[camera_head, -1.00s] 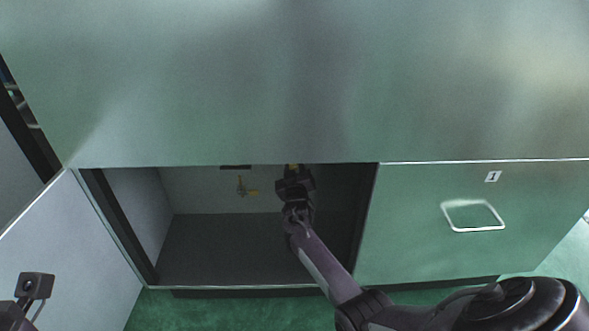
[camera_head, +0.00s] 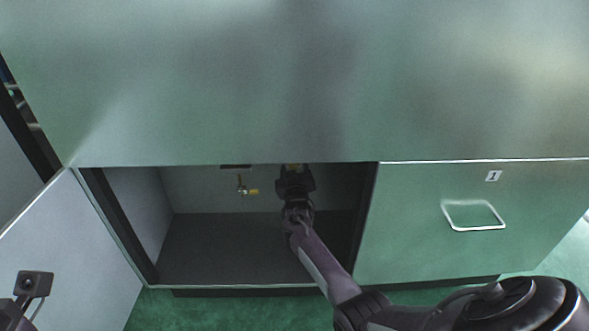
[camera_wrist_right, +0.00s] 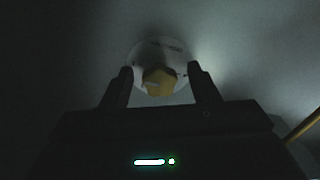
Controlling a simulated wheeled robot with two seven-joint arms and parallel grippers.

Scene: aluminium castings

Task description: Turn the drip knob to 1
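The drip knob (camera_wrist_right: 159,82) is yellow and sits on a round white dial (camera_wrist_right: 146,52) in the right wrist view. The dial's marks are too blurred to read. My right gripper (camera_wrist_right: 160,72) is open, with one finger on each side of the knob and gaps visible between. In the head view my right gripper (camera_head: 294,178) reaches into the open cabinet, near the back wall under the top edge. My left gripper is out of view; only a part of my left arm shows at lower left.
A small valve with a yellow handle (camera_head: 253,192) is on the cabinet's back wall, left of my right gripper. The open door (camera_head: 75,255) stands at left. A closed panel (camera_head: 410,240) marked 1, with a handle, is at right. The cabinet floor (camera_head: 225,255) is clear.

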